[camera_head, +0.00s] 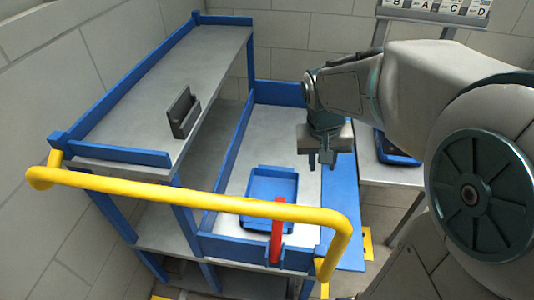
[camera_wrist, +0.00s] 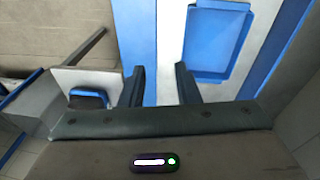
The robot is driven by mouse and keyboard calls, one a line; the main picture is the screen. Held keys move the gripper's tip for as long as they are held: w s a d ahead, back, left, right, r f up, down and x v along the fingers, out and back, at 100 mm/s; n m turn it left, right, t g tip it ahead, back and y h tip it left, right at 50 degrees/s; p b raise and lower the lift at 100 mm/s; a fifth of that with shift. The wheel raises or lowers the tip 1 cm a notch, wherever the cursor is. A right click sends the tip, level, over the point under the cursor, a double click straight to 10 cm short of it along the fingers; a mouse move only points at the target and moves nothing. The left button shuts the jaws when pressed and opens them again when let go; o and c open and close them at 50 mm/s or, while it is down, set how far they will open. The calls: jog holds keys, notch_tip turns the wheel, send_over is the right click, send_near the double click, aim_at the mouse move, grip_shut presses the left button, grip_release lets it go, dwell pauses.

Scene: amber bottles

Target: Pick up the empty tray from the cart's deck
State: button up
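The blue tray (camera_head: 272,186) lies flat on the cart's light grey deck (camera_head: 308,195) and looks empty. In the wrist view the tray (camera_wrist: 217,42) is at the upper right, ahead of and to the right of my fingers. My gripper (camera_head: 322,160) points down above the deck's right side, to the right of the tray and apart from it. In the wrist view my gripper (camera_wrist: 160,86) has its two fingers spread with nothing between them.
The cart's yellow handle (camera_head: 190,199) and a red lever (camera_head: 277,230) stand at the near end. A higher grey shelf (camera_head: 150,100) at left carries a dark bracket (camera_head: 184,112). A blue panel (camera_head: 342,205) hangs at the deck's right edge. Another blue tray (camera_head: 396,152) sits on a table at right.

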jog(key=w+a+f+m+g+y+b, duration=0.1)
jog(key=w+f+b, duration=0.5)
jog(key=f, duration=0.4)
jog(key=w+a+f+b, duration=0.1)
jog(key=w+f+b, duration=0.45)
jog(key=f, duration=0.35)
jog(key=f+b, duration=0.1)
jog(key=f, duration=0.3)
jog(key=f+b, duration=0.2)
jog(key=f, duration=0.3)
jog(key=f+b, duration=0.1)
jog(key=f, duration=0.3)
jog(key=shift+w+f, duration=0.3)
jog(key=shift+w, duration=0.05)
grip_shut()
